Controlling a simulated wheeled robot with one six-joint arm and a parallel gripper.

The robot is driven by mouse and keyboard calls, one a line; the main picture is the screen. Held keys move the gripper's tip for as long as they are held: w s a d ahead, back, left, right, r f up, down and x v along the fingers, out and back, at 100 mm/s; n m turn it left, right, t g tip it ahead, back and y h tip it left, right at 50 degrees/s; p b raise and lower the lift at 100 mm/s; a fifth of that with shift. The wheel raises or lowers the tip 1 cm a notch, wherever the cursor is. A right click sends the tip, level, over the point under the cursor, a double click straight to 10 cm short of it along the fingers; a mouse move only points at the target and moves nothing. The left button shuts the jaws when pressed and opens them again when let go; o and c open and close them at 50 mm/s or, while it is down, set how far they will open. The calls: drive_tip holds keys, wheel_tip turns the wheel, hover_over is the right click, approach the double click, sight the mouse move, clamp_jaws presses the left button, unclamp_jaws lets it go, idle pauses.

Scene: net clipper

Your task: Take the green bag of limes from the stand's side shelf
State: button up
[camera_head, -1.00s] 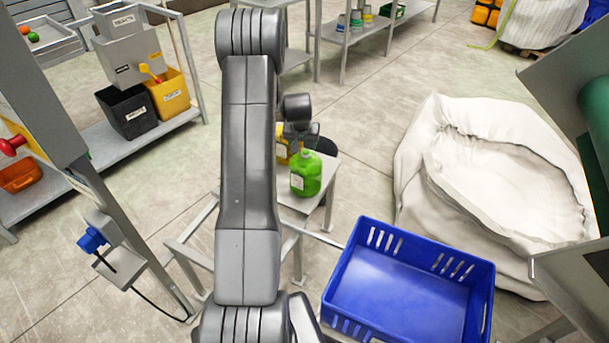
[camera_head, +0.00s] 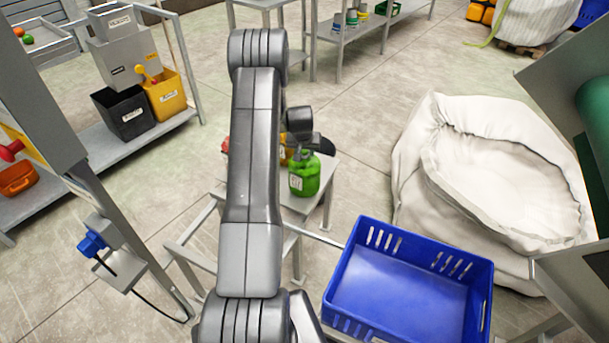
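The green bag of limes (camera_head: 308,180), with a white label on its front, stands upright on the small grey stand's side shelf (camera_head: 322,195). My gripper (camera_head: 304,150) is directly above and at the bag's gathered top, pointing down. The gripper is small and dark here, and the arm covers part of it. I cannot tell whether its fingers are apart or closed on the bag's neck. A yellow-orange bag (camera_head: 286,154) shows partly behind the gripper, and a red one (camera_head: 226,145) peeks out left of my arm.
An empty blue crate (camera_head: 400,290) stands in front at the right of the stand. A large white sack (camera_head: 480,180) is behind it. A trolley with a black bin (camera_head: 125,112) and a yellow bin (camera_head: 165,95) is at the left. Bare floor lies between.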

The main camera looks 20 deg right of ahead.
clamp_jaws()
drive_tip(key=shift+r, duration=0.1)
